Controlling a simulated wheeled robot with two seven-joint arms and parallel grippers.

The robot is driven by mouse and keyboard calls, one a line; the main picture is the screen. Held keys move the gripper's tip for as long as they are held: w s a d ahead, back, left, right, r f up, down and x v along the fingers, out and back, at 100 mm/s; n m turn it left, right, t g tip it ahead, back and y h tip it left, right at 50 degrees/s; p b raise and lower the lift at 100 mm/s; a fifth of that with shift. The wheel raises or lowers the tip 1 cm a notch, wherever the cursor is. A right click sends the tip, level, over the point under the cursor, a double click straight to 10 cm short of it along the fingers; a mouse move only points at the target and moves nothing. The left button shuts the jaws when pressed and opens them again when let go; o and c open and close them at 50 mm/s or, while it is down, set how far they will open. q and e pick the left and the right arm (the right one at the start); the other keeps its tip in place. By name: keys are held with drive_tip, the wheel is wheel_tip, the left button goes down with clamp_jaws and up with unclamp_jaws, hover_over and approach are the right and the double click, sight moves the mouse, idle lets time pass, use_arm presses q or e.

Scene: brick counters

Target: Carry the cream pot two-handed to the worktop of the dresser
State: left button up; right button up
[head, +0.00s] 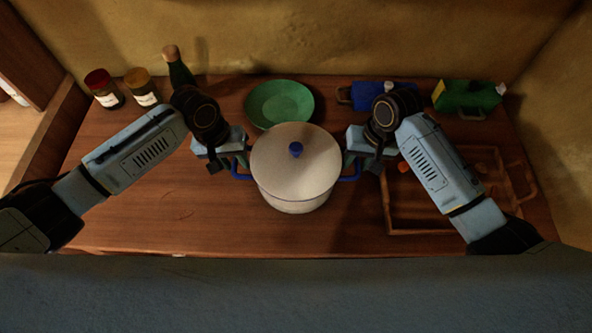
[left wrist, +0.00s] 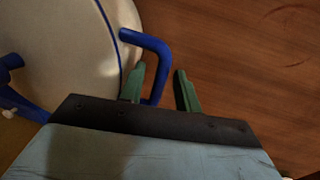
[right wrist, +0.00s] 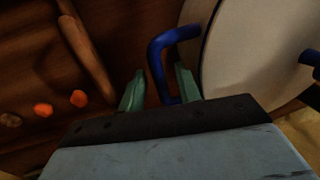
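The cream pot (head: 290,170) stands upright on the brown wooden worktop (head: 150,215), with its lid on and a blue knob (head: 296,149) on top. My left gripper (head: 240,163) is at its left blue handle; in the left wrist view the green fingers (left wrist: 160,88) are apart, with the handle (left wrist: 158,52) between them. My right gripper (head: 351,162) is at the right handle; in the right wrist view its fingers (right wrist: 160,88) are also apart around the handle (right wrist: 157,52). Neither gripper visibly squeezes a handle.
A green bowl (head: 280,104) sits just behind the pot. A wooden tray (head: 420,232) with small orange items lies to the right. Two jars (head: 142,88) and a bottle (head: 178,68) stand back left. Blue (head: 368,95) and green (head: 465,97) items stand back right. The front left is clear.

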use_arm(q)
drive_tip(key=shift+f, duration=0.3)
use_arm(e)
drive_tip(key=shift+f, duration=0.25)
use_arm(q)
drive_tip(key=shift+c, duration=0.4)
use_arm(e)
drive_tip(key=shift+c, duration=0.4)
use_arm(q)
clamp_jaws()
use_arm(e)
clamp_jaws()
use_arm(q)
drive_tip(key=shift+r, duration=0.1)
use_arm(e)
drive_tip(key=shift+w+r, duration=0.1)
